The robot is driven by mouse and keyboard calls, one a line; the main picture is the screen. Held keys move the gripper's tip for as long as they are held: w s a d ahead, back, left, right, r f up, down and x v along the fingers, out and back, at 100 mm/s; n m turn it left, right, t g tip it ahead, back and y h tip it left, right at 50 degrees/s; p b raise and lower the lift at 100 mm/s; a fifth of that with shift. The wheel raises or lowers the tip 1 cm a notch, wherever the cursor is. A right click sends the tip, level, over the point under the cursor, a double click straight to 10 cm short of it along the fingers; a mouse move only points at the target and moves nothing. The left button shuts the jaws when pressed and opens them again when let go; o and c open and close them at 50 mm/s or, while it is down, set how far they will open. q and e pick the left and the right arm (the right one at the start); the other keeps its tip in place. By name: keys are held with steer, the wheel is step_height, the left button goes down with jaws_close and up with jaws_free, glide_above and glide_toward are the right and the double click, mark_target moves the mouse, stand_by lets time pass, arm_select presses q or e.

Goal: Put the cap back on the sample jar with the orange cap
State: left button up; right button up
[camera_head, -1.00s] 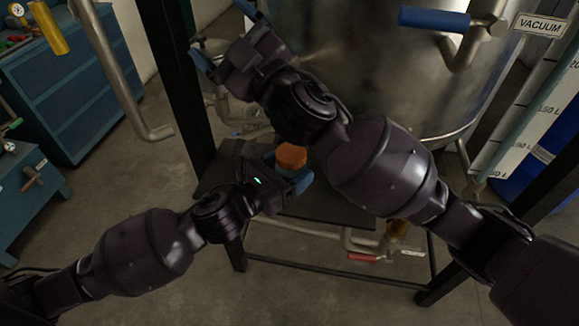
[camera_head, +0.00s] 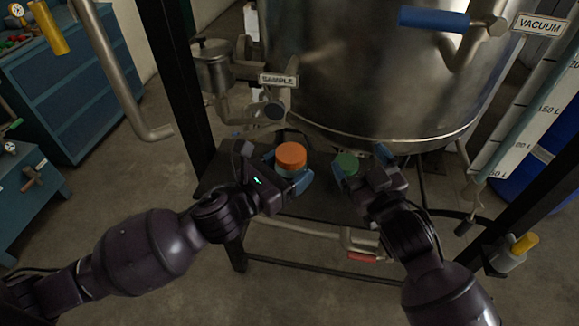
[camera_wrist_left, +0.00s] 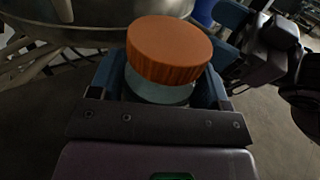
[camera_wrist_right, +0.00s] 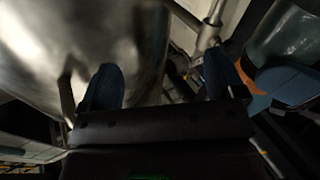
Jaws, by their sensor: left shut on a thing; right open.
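The sample jar (camera_wrist_left: 158,90) is pale glass, held between the blue fingers of my left gripper (camera_head: 288,172). The orange cap (camera_head: 291,156) is on top of the jar's mouth; in the left wrist view it looks slightly tilted, and I cannot tell if it is screwed tight. My left gripper is shut on the jar, above the dark shelf. My right gripper (camera_head: 363,165) is open to the right of the jar and apart from it. Its blue fingers (camera_wrist_right: 163,82) have nothing between them in the right wrist view.
A green cap (camera_head: 346,163) shows beside my right gripper; what is under it is hidden. The steel vessel (camera_head: 360,70) stands behind, with a valve labelled SAMPLE (camera_head: 278,80) at its left. The dark shelf (camera_head: 315,207) is below. A black frame post (camera_head: 178,90) stands at the left.

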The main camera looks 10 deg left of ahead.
steer(key=s+d+f+m+g+h, duration=0.2)
steer(key=s+d+f+m+h, duration=0.1)
steer(key=s+d+f, duration=0.6)
steer(key=s+d+f+m+g+h, duration=0.3)
steer(key=s+d+f, duration=0.7)
steer(key=f, duration=0.5)
steer(key=shift+s+d+f+m+h, duration=0.2)
steer(key=shift+s+m+h, duration=0.25)
steer(key=shift+h, duration=0.75)
arm_select(q)
steer(key=shift+a, duration=0.1)
arm_select(e)
steer(key=shift+w, duration=0.1)
